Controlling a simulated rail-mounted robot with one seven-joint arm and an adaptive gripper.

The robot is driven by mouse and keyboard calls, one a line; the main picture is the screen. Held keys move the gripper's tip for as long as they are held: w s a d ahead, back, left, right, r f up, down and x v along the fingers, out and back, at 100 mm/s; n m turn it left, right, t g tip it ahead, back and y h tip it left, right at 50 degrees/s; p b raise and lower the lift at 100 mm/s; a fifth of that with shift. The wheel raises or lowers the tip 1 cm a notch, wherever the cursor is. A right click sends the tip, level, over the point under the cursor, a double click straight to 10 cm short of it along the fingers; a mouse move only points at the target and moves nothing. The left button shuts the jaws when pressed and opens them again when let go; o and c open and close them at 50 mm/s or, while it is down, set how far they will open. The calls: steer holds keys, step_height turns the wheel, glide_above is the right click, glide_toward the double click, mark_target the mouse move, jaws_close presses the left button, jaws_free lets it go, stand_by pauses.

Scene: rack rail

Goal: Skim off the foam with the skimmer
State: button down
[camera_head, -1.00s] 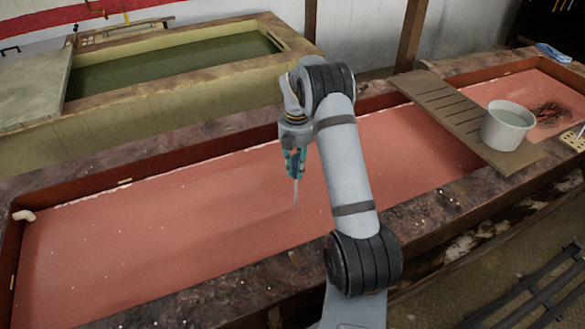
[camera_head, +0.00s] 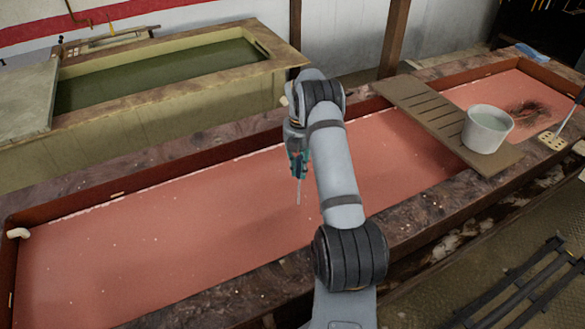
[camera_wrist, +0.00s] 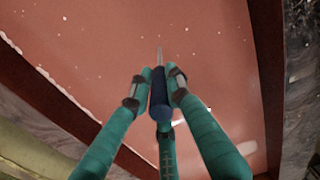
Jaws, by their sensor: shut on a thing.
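My gripper (camera_head: 298,172) hangs over the red liquid (camera_head: 150,240) of the long vat. Its teal fingers are shut on a dark blue handle (camera_wrist: 161,95) with a thin pale shaft (camera_wrist: 160,56), which points down at the liquid. I cannot tell whether the shaft tip touches the liquid. A pale yellow perforated plate (camera_head: 552,141) with a thin rod lies at the vat's right near rim; it looks like a skimmer head. White foam specks (camera_wrist: 181,77) are scattered on the liquid, and a pale foam line (camera_head: 70,213) runs along the far wall.
A slatted board (camera_head: 425,108) bridges the vat and bears a white bucket (camera_head: 487,128). Dark fibrous matter (camera_head: 527,114) lies in the liquid beyond it. A white pipe end (camera_head: 18,233) sits at the left wall. A second vat with green liquid (camera_head: 160,72) stands behind.

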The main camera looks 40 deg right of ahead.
steer(key=s+d+p, duration=0.1)
steer(key=s+d, duration=0.9)
steer(key=shift+d, duration=0.35)
stand_by(0.3)
steer(key=shift+r, duration=0.15)
step_height(320, 180, up, 14)
steer(key=p, duration=0.8)
stand_by(4.0)
